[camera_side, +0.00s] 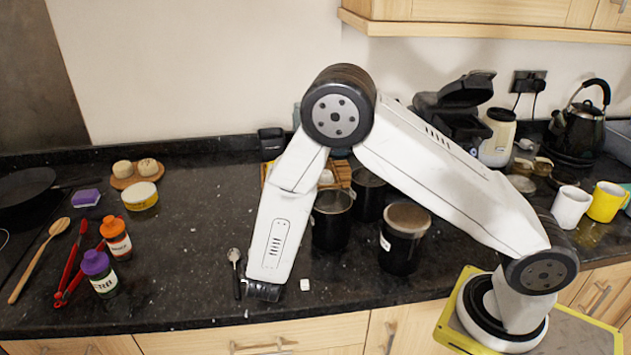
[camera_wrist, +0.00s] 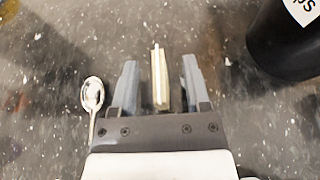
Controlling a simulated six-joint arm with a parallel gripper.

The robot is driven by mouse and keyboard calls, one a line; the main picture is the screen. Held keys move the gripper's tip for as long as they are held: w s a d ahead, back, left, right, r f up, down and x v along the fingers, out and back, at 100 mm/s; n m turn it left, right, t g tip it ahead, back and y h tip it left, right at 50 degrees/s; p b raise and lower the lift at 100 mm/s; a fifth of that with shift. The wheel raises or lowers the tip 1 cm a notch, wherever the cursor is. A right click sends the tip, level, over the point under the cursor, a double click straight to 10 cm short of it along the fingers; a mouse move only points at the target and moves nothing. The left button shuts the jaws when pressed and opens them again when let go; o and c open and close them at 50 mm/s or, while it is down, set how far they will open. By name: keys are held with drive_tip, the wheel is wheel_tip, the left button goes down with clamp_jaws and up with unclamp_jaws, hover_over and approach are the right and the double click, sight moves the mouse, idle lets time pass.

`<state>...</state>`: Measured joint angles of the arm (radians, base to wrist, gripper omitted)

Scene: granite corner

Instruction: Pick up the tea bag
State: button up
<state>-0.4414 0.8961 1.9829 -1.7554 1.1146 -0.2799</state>
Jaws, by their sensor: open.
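The tea bag (camera_wrist: 159,78) shows in the wrist view as a pale, narrow upright strip between the two fingers of my gripper (camera_wrist: 160,82). A gap shows between it and each finger, so the jaws are open around it. In the side view a small white square tea bag (camera_side: 305,284) is on the dark counter, just right of the end of my gripper (camera_side: 264,291). The fingers themselves are hard to make out in the side view.
A spoon (camera_wrist: 92,97) lies close to the left of my gripper; it also shows in the side view (camera_side: 235,262). A black labelled canister (camera_wrist: 288,40) stands to the right. Spice bottles (camera_side: 115,237) and red tongs (camera_side: 70,265) are farther left. The counter's front edge is close.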

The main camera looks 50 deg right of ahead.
drive_tip(key=shift+d, duration=0.1)
idle(0.4)
clamp_jaws()
drive_tip(key=shift+r, duration=0.15)
drive_tip(key=shift+r, duration=0.8)
drive_tip(key=s+d+r, duration=0.1)
drive_tip(key=s+r, duration=1)
drive_tip(key=s, duration=0.3)
idle(0.3)
